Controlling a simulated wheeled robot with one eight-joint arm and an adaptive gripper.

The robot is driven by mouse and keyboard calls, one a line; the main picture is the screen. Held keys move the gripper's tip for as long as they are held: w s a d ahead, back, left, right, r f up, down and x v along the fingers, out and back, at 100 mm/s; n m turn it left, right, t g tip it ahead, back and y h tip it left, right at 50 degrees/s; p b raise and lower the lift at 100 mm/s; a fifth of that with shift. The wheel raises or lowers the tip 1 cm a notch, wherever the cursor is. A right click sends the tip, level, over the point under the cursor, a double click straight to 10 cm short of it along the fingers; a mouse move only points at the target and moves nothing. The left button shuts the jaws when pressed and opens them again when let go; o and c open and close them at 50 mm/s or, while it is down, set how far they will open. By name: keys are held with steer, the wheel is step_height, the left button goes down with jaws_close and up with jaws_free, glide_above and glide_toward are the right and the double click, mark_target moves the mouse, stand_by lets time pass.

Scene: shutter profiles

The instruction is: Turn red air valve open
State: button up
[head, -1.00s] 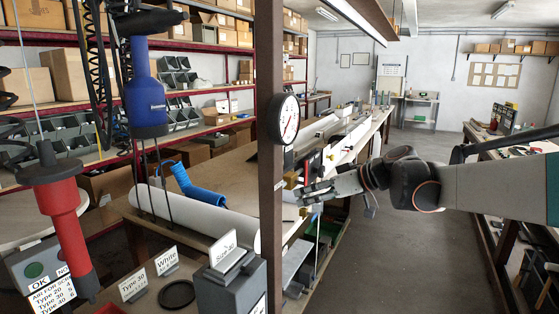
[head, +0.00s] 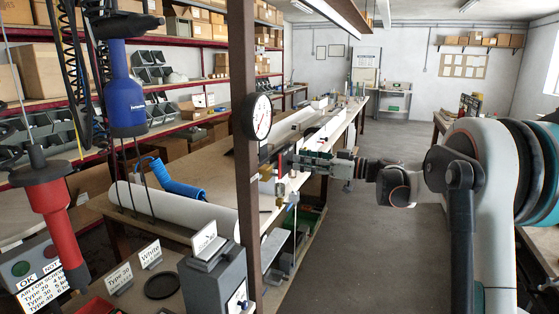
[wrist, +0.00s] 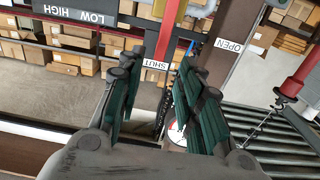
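The red valve handle (wrist: 168,40) is a flat red bar in the wrist view. In the head view my gripper (head: 292,161) is just right of the post, beside a small red part; the valve is too small to make out there.
The brown post (head: 245,180) carries a round gauge (head: 257,117). A LOW HIGH label (wrist: 82,15) is at upper left in the wrist view. The long workbench (head: 205,165) lies behind the post. Blue and red hanging tools are at left. The aisle floor (head: 350,230) is clear.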

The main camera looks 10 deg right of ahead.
steer(key=b, duration=0.2)
glide_above(279, 174)
steer(key=shift+w+d, duration=0.15)
steer(key=shift+w, duration=0.25)
jaws_close()
